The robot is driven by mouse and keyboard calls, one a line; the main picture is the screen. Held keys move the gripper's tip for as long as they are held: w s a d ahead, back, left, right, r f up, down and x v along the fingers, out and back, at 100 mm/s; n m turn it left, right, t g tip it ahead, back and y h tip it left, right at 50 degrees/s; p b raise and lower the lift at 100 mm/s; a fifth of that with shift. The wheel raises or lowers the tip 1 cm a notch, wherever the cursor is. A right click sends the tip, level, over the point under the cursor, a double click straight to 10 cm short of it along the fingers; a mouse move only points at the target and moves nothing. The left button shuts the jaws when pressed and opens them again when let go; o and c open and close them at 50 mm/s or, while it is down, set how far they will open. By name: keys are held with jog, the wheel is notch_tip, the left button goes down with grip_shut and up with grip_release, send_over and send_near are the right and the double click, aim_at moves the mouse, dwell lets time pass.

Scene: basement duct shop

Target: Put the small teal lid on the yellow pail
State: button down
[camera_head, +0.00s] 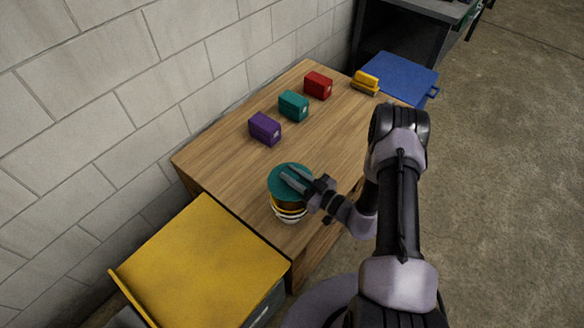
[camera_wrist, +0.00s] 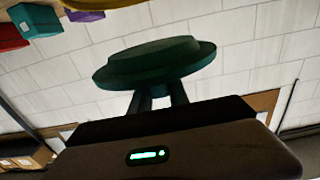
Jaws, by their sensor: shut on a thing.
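The teal lid (camera_head: 281,186) is a round disc held by my gripper (camera_head: 293,178). In the wrist view the lid (camera_wrist: 155,62) shows stepped, with the two fingers (camera_wrist: 163,97) shut on it from below in the picture. The yellow pail (camera_head: 290,207) stands at the near end of the wooden table, with a pale band low on it. The lid hides the pail's mouth in the head view. I cannot tell whether the lid touches the rim or hangs just above it.
A purple box (camera_head: 265,128), a teal box (camera_head: 293,105) and a red box (camera_head: 318,86) line the table's wall side. A yellow-topped block (camera_head: 366,80) lies near the blue surface (camera_head: 400,76) at the far end. A yellow-topped cabinet (camera_head: 200,262) stands at the near end. The table's middle (camera_head: 325,135) is clear.

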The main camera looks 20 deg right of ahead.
jog(key=shift+f+b, duration=2.1)
jog(key=shift+f, duration=0.7)
jog(key=shift+f+b, duration=0.55)
jog(key=c, duration=1.7)
grip_release()
jog(key=shift+o, duration=0.8)
jog(key=shift+s, duration=0.1)
jog(key=v, duration=1.1)
jog(key=shift+p, duration=0.3)
